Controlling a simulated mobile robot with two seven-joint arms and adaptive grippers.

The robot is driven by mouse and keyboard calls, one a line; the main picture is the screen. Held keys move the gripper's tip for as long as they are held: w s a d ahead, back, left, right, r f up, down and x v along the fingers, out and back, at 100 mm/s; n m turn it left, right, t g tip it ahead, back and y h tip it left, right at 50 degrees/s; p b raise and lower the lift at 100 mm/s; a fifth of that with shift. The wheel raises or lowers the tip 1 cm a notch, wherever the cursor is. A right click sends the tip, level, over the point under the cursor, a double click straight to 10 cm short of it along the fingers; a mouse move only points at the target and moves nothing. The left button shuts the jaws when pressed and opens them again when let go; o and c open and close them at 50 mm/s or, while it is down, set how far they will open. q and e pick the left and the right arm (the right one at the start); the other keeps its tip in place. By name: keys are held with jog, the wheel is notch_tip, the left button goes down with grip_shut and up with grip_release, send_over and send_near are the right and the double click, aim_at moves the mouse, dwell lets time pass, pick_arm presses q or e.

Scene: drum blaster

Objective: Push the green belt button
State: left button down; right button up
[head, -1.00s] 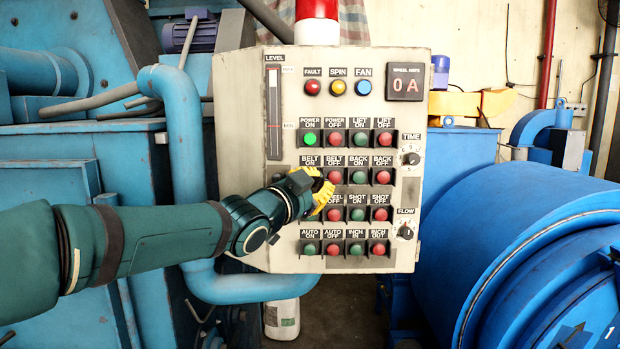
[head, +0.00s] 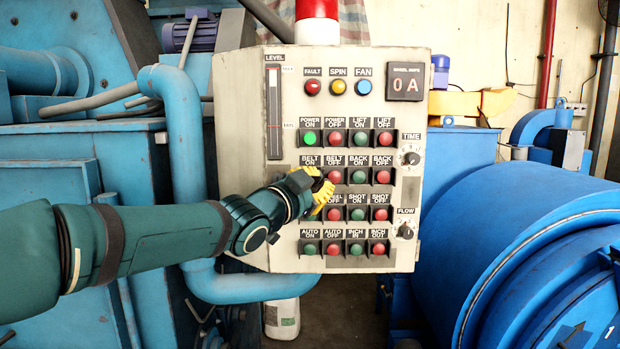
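The grey control panel (head: 407,255) stands in front of me with rows of green and red buttons. The "BELT ON" label (head: 310,161) shows in the second row, but the green button under it is hidden behind my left gripper. My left gripper (head: 323,189), with yellow fingers, is at the panel just below that label. I cannot tell if it touches the button or how far its fingers are closed. The red BELT OFF button (head: 334,177) shows just right of the fingers. My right gripper is out of view.
The POWER ON button (head: 310,138) glows bright green. The display (head: 405,82) reads 0 A. My arm also covers the left buttons of the third row. A blue pipe (head: 187,170) runs left of the panel, and a large blue drum (head: 530,250) stands right.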

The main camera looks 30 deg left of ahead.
pick_arm(q)
jog(key=shift+w, duration=0.1)
jog(key=shift+w+a, duration=0.2)
jog(key=shift+w, duration=0.05)
